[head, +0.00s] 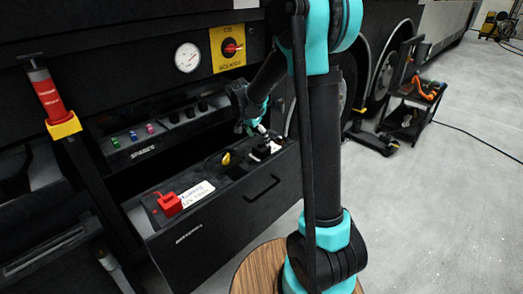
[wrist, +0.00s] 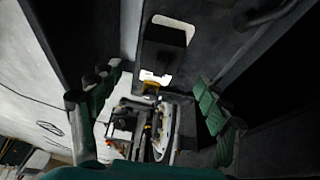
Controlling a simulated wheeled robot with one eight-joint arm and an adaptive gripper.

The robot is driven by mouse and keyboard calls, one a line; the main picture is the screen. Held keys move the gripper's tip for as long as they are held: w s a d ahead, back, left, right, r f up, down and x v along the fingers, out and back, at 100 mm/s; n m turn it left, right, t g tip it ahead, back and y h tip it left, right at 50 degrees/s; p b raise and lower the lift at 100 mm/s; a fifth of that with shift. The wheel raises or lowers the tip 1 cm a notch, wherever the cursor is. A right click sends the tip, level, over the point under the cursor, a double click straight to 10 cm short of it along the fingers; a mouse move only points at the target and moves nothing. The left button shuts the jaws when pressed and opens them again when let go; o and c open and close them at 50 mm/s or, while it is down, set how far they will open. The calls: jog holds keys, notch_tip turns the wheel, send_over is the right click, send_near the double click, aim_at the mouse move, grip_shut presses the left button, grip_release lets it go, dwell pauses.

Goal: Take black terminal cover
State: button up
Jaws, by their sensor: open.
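The black terminal cover (head: 262,142) is a small dark block beside a white label, at the far right end of the open battery drawer (head: 215,215) in the head view. In the wrist view the black cover (wrist: 166,44) is at the upper middle, with white label showing around it. My gripper (head: 257,128) is just above the cover in the head view. In the wrist view my gripper (wrist: 155,88) has its fingers spread wide left and right, with nothing held between them. The cover lies beyond the fingertips; the exact gap is hard to judge.
A red terminal cover (head: 170,203) with a white label sits at the drawer's near left end. A yellow piece (head: 226,158) stands between the two covers. A dark panel with coloured knobs (head: 133,135) is behind the drawer. A tool cart (head: 410,105) stands to the right.

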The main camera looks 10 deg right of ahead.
aim_at(261, 143)
jog(key=x, duration=0.5)
jog(key=shift+w+d+r, duration=0.1)
jog(key=shift+w+d, duration=0.05)
jog(key=c, duration=1.2)
